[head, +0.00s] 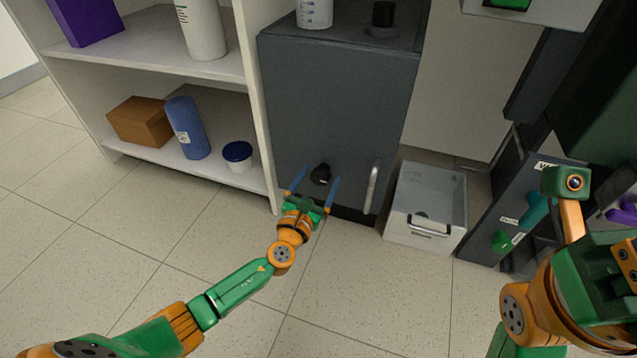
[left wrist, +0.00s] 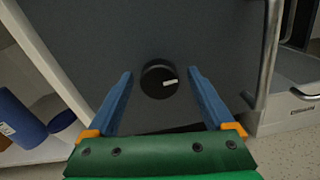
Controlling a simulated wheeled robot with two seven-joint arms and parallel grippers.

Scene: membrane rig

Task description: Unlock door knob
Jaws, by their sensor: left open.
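The black round door knob (head: 320,174) sits low on the dark grey cabinet door (head: 335,110). In the left wrist view the knob (left wrist: 159,79) carries a white mark pointing right and slightly up. My left gripper (head: 313,183) is open, with its blue fingers on either side of the knob. In the left wrist view the left gripper's fingertips (left wrist: 160,73) flank the knob with gaps on both sides, and I see no contact. My right arm shows at the lower right, but its gripper jaws are not visible.
A vertical metal handle (head: 371,187) is on the door to the right of the knob. A white shelf (head: 180,169) with a blue bottle (head: 188,128), a brown box (head: 140,121) and a blue-lidded cup (head: 237,156) stands left. A grey bin (head: 428,206) stands right. The tiled floor in front is clear.

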